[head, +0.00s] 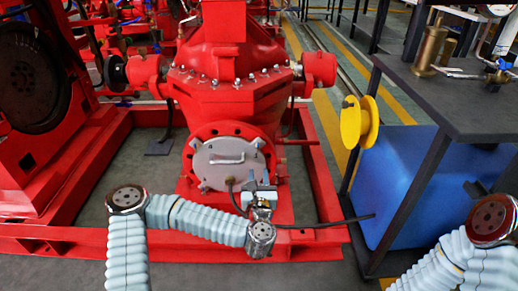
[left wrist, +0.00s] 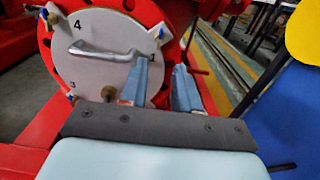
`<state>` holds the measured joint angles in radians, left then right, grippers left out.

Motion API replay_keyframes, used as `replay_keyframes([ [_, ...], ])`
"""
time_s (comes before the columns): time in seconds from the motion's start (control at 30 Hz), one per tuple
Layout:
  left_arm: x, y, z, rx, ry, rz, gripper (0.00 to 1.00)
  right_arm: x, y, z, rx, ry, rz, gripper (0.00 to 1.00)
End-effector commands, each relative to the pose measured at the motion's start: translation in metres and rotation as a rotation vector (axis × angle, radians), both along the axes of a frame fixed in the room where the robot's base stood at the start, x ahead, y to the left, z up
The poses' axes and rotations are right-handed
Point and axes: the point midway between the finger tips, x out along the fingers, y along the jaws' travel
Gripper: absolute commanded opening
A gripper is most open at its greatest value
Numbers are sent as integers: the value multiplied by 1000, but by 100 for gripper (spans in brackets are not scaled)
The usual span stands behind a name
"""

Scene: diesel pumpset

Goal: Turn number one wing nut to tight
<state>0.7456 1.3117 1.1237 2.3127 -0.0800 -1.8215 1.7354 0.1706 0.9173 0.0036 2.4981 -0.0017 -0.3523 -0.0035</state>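The round white cover plate (head: 228,165) is on the front of the red pump, with a bar handle across it. In the left wrist view the plate (left wrist: 100,65) shows printed numbers, with "1" at its right edge. Number one wing nut lies near that mark, by my fingertips; I cannot make it out clearly. My left gripper (left wrist: 162,68) has two blue fingers apart, at the plate's right edge. No grip on a nut shows. In the head view the left gripper (head: 258,186) is at the plate's lower right. My right arm is at the lower right; its gripper is not visible.
A brass fitting (left wrist: 108,93) and a wing nut (left wrist: 72,97) are at the plate's lower edge. A dark table (head: 455,100), a yellow reel (head: 359,122) and a blue tank (head: 390,180) stand at the right. A red frame (head: 60,240) surrounds the pump base.

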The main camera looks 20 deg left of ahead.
Motion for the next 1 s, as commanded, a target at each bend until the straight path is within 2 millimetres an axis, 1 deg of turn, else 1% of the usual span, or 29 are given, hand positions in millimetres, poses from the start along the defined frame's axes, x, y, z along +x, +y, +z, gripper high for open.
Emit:
replay_keyframes([
  [0.3, 69, 20, -1, 6, 0, 1, 32, 0, 0, -3, 0, 1, -1, 72],
  [0.4, 88, 25, -1, 7, 1, -1, 32, 0, 0, -4, 0, 1, 0, 72],
  [0.5, 102, 29, -1, 7, 2, -2, 32, 0, 0, -4, 1, 1, 0, 72],
  [0.6, 111, 31, -1, 7, 2, -4, 32, 0, 0, -4, 1, 1, 0, 72],
  [0.7, 116, 32, -1, 8, 2, -4, 32, 0, 0, -4, 1, 1, 0, 72],
  [0.97, 117, 32, -1, 8, 2, -5, 32, 0, 0, -4, 1, 1, 0, 72],
  [1.0, 117, 32, -1, 8, 2, -5, 25, 0, 0, -4, 1, 1, 0, 72],
])
